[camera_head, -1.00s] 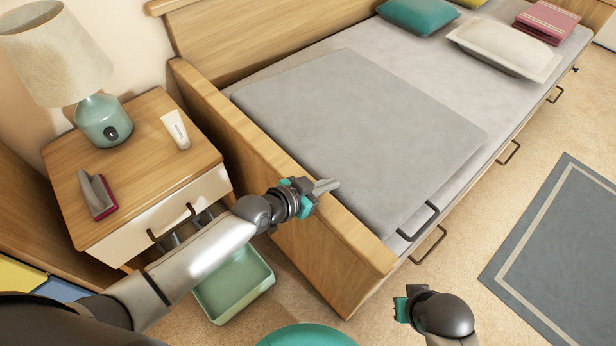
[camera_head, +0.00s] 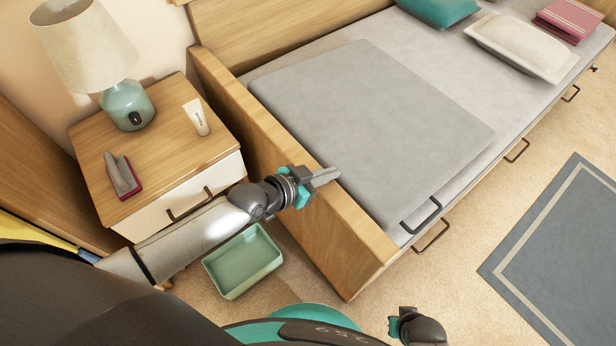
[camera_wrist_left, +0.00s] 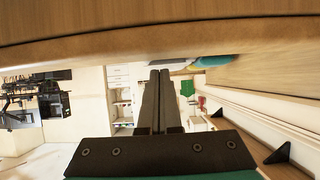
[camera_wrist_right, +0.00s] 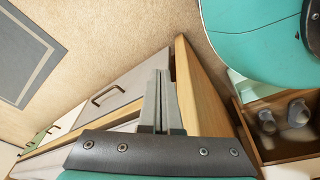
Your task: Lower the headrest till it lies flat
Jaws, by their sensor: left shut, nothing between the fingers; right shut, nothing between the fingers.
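The headrest (camera_head: 365,125) is a grey panel at the head end of the bed, beside the wooden headboard (camera_head: 345,240). It looks low and nearly level with the mattress; I cannot tell whether a slight tilt is left. A dark handle (camera_head: 424,214) shows by its front corner. My left gripper (camera_head: 330,175) is shut and empty, above the headboard, its tips near the panel's edge. Its fingers also show in the left wrist view (camera_wrist_left: 157,100). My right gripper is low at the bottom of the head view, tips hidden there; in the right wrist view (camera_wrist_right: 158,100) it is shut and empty.
A nightstand (camera_head: 170,165) with a lamp (camera_head: 127,105), a tube and a brush stands left of the headboard. A green bin (camera_head: 243,262) is on the floor below my left arm. Pillows lie farther along the bed. Floor is open before a grey rug (camera_head: 560,265).

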